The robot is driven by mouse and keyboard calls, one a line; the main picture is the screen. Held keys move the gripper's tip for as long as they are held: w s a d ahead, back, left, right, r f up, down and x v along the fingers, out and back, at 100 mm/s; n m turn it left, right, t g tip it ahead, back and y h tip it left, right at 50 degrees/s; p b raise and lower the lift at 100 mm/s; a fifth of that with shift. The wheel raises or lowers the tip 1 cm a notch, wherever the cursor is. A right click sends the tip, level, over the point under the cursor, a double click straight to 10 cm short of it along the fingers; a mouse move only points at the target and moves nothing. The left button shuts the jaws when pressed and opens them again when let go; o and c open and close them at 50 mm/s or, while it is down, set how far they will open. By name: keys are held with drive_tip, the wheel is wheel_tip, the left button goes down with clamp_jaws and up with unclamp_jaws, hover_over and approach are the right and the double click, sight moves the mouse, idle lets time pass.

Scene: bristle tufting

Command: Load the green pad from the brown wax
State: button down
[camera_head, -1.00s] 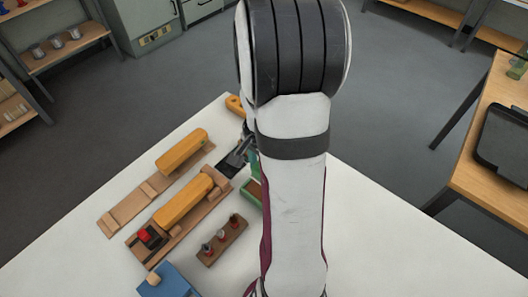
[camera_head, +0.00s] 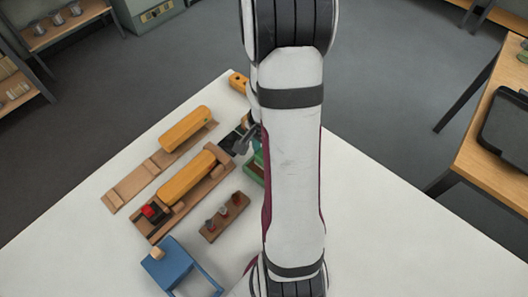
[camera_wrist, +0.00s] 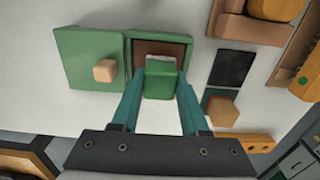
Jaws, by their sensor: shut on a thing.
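In the wrist view my gripper (camera_wrist: 160,88) is shut on the green pad (camera_wrist: 159,82), a small green block with a paler far edge. The pad is over the near part of an open green box (camera_wrist: 129,55) with brown wax (camera_wrist: 170,48) inside. I cannot tell whether the pad touches the wax. A green lid with a wooden knob (camera_wrist: 85,58) lies left of the box. In the head view my arm hides most of the box (camera_head: 253,174) and the pad; part of my gripper shows at its left edge.
In the head view, two orange-yellow rollers (camera_head: 187,178) (camera_head: 185,130) rest on wooden bases left of my arm. A wooden block with several pegs (camera_head: 225,216) and a blue stand (camera_head: 170,267) are nearer. Dark plate (camera_wrist: 231,68) and wooden block (camera_wrist: 222,111) sit right of the box.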

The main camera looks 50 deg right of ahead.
drive_tip(key=shift+f, duration=0.6)
idle(1.1)
drive_tip(key=shift+r, duration=0.1)
drive_tip(key=shift+r, duration=3.45)
